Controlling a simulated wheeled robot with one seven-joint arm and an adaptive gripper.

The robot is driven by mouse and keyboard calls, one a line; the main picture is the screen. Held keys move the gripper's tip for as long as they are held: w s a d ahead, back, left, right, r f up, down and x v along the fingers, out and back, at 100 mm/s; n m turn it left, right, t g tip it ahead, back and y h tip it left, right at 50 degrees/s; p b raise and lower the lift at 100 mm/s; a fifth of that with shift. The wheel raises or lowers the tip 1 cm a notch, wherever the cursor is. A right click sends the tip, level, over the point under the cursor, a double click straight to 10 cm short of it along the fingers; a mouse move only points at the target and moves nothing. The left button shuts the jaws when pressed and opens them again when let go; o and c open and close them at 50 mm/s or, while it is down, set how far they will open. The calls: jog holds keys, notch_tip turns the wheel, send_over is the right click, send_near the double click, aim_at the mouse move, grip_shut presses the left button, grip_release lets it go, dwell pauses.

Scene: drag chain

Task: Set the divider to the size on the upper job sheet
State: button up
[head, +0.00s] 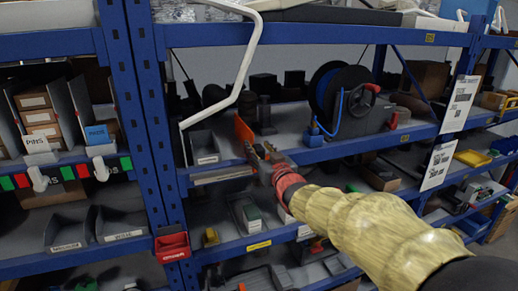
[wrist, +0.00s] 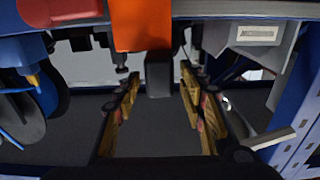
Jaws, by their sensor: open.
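An orange upright plate, which looks like the divider (head: 243,132), stands at the front of the middle shelf, right of a small grey bin. The orange plate also shows in the wrist view (wrist: 140,24) at the top edge. My gripper (head: 262,152) is just in front of and below the plate. In the wrist view its fingers (wrist: 159,77) are spread, with a dark block (wrist: 159,80) showing between them; whether the block lies between or beyond the tips is unclear. The upper job sheet (head: 460,103) hangs on the right post; its print is too small to read.
A lower sheet (head: 439,166) hangs below it. The grey bin (head: 205,147) is close left of my gripper. A blue reel (head: 335,95) stands to the right. The shelf edge (wrist: 250,8) crosses the wrist view. A white bent pipe (head: 240,60) hangs in front of the shelf.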

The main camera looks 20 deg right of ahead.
jog(key=shift+c, duration=0.3)
grip_shut()
dwell(0.6)
